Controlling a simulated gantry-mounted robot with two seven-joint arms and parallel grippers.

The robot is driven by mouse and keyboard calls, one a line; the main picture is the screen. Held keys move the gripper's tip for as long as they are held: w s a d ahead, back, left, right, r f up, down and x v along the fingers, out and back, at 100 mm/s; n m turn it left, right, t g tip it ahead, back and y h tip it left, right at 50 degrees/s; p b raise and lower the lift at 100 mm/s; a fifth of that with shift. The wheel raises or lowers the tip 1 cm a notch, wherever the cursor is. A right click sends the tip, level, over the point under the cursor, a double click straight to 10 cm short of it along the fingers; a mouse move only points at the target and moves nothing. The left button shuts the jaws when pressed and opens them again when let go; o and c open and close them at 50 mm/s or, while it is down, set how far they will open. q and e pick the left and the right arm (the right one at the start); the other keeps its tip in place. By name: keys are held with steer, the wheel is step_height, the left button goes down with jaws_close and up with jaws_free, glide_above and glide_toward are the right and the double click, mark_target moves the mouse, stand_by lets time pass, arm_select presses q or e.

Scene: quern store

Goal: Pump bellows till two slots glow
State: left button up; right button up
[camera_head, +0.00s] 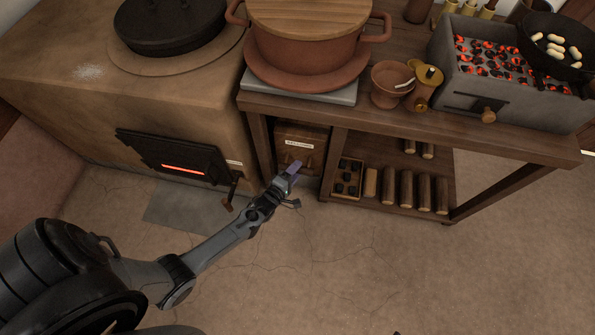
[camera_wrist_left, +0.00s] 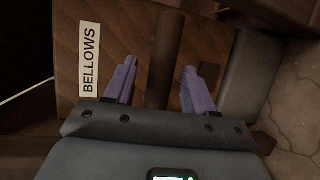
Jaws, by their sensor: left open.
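The bellows (camera_head: 312,137) is a wooden box with a pale label, under the left end of the workbench. In the left wrist view the bellows (camera_wrist_left: 205,42) fills the middle, and its label (camera_wrist_left: 90,60) reads BELLOWS. A dark upright bar like a handle (camera_wrist_left: 164,60) shows between the fingers. My left gripper (camera_head: 292,167) is open in front of the box; the wrist view shows its purple fingers (camera_wrist_left: 158,82) apart on either side of the bar. Whether they touch it, I cannot tell. The stove's dark door (camera_head: 145,150) has one glowing red slot (camera_head: 183,169). My right gripper is not in view.
A small tray of coals (camera_head: 347,181) and several logs (camera_head: 424,192) lie on the bench's low shelf. A bench leg (camera_head: 333,163) stands just right of the bellows. Above are a clay pot (camera_head: 305,52) and a grill of glowing coals (camera_head: 505,60). The floor in front is clear.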

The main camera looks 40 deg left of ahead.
arm_select(q)
steer(key=shift+w+a+f+b, duration=0.1)
steer(key=shift+w+f+b, duration=0.15)
steer(key=shift+w, duration=0.4)
steer(key=shift+r, duration=0.1)
jaws_close()
